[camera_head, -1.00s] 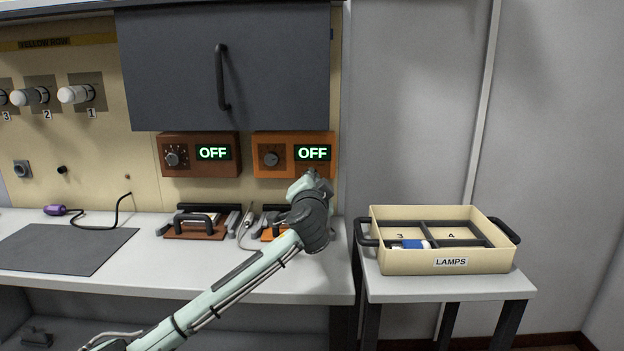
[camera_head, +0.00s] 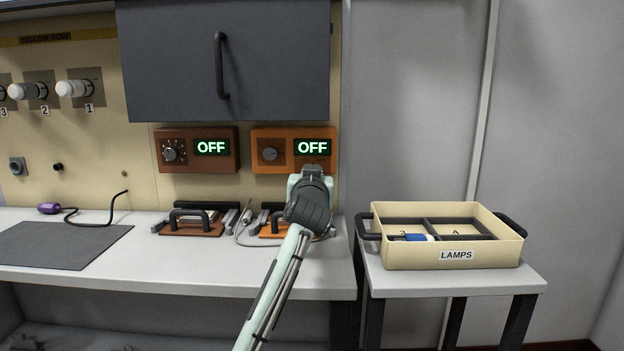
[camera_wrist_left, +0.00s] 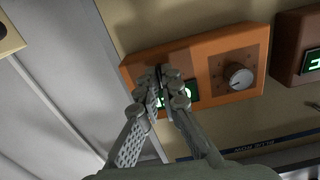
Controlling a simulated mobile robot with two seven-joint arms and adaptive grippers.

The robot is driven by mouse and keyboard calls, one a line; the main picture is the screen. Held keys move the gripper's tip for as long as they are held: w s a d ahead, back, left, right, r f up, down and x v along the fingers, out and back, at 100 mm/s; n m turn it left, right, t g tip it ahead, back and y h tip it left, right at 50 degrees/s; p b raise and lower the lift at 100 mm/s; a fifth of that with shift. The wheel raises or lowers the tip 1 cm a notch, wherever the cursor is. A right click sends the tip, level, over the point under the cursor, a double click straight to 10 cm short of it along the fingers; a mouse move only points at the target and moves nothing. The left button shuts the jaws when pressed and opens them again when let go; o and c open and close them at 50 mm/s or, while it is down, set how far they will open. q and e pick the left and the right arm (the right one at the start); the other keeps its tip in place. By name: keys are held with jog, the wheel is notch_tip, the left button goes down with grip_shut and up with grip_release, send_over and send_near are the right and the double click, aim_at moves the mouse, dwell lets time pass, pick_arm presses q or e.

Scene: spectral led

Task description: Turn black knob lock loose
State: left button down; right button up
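The bright orange control box (camera_head: 262,143) hangs on the back wall with a green OFF display (camera_head: 312,147) and a round dial (camera_head: 270,154). My left gripper (camera_wrist_left: 161,88) is at this box in the wrist view, its fingertips close together in front of the display. A small dark piece (camera_wrist_left: 161,72), possibly the black knob lock, shows between the fingertips. I cannot tell whether the fingers press on it. In the head view the left wrist (camera_head: 310,195) is just below the box and hides the fingertips. My right gripper is not in view.
A brown box (camera_head: 196,150), also showing OFF, hangs to the left. A grey cabinet (camera_head: 270,60) is above. Handled tools (camera_head: 190,222) lie on the bench below. A cream LAMPS crate (camera_head: 400,257) stands on a side table to the right.

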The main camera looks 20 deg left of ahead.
pick_arm(q)
jog(key=shift+n+p, duration=0.7)
jog(key=shift+n, duration=4.8)
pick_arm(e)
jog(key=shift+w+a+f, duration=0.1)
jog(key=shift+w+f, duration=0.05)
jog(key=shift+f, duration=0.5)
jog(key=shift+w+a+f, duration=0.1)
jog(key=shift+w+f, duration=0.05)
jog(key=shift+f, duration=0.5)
pick_arm(q)
jog(key=c, duration=1.7)
grip_release()
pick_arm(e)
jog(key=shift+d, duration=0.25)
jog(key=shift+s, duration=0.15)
pick_arm(q)
jog(key=v, duration=0.7)
jog(key=shift+s+d+r, duration=0.1)
jog(key=shift+s, duration=0.2)
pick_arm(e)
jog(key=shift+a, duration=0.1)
